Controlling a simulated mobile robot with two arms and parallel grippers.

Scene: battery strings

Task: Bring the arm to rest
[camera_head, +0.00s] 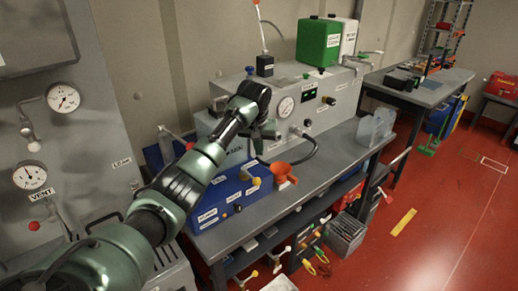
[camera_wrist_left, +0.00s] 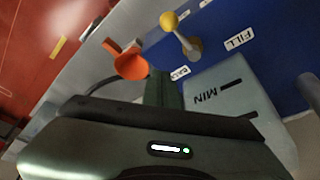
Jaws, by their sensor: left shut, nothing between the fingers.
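My left arm reaches in from the lower left of the head view, over the bench. My left gripper (camera_head: 262,150) hangs at its end, pointing down in front of the blue unit (camera_head: 208,212) and the grey console. It is shut and holds nothing. In the left wrist view the fingers (camera_wrist_left: 164,92) show as a narrow dark green shape before a grey panel marked MIN (camera_wrist_left: 225,92). An orange funnel (camera_head: 281,171) stands just right of the gripper; it also shows in the wrist view (camera_wrist_left: 130,66). My right gripper is not in view.
The grey console (camera_head: 306,117) with a gauge stands behind the gripper, with a green container (camera_head: 318,42) on top. A yellow-knobbed lever (camera_wrist_left: 180,32) is close by. A clear jug (camera_head: 376,128) stands on the bench's right end. Red floor (camera_head: 440,220) is open at right.

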